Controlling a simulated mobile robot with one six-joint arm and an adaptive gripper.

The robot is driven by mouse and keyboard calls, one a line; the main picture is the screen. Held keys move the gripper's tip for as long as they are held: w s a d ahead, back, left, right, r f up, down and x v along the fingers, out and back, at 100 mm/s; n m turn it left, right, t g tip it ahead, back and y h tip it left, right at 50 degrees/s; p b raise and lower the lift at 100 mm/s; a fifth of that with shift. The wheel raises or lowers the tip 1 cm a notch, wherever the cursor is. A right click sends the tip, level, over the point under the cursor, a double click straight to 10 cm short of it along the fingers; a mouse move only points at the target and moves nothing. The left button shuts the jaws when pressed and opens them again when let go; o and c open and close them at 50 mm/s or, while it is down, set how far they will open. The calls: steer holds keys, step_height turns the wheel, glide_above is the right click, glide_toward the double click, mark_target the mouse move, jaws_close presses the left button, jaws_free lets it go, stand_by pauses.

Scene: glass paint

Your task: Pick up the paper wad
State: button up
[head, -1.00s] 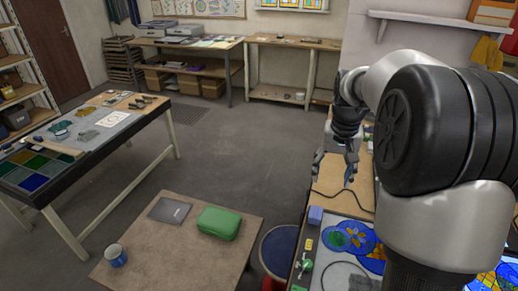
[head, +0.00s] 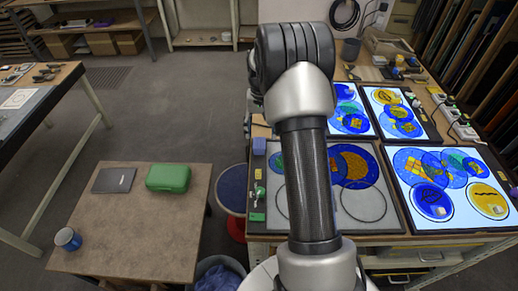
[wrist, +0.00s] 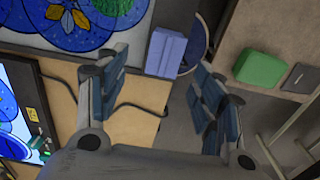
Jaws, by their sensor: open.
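I cannot make out a paper wad in either view. My gripper (wrist: 162,88) is open in the wrist view, with two dark blue-grey fingers spread wide and nothing between them. It hangs over the edge of the wooden workbench (wrist: 135,125). A lavender block (wrist: 165,52) lies beyond the fingertips in that view. In the head view my arm stands in the middle and hides the gripper and part of the bench behind it.
Lit panels with blue and yellow glass discs (head: 440,180) cover the right bench. A bin (head: 218,272) and round stool (head: 232,190) stand between.

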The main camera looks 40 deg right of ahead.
mark_target(259, 143)
steer(key=f, duration=0.2)
steer(key=f+b, duration=0.1)
steer(key=f, duration=0.1)
steer(key=f+b, duration=0.1)
steer(key=f, duration=0.1)
steer(key=shift+a+f, duration=0.3)
steer(key=shift+a, duration=0.05)
steer(key=shift+c, duration=0.4)
steer(key=c, duration=0.8)
steer(key=shift+r, duration=0.2)
step_height(259, 143, up, 20)
steer(key=p, duration=0.5)
steer(key=shift+f, duration=0.15)
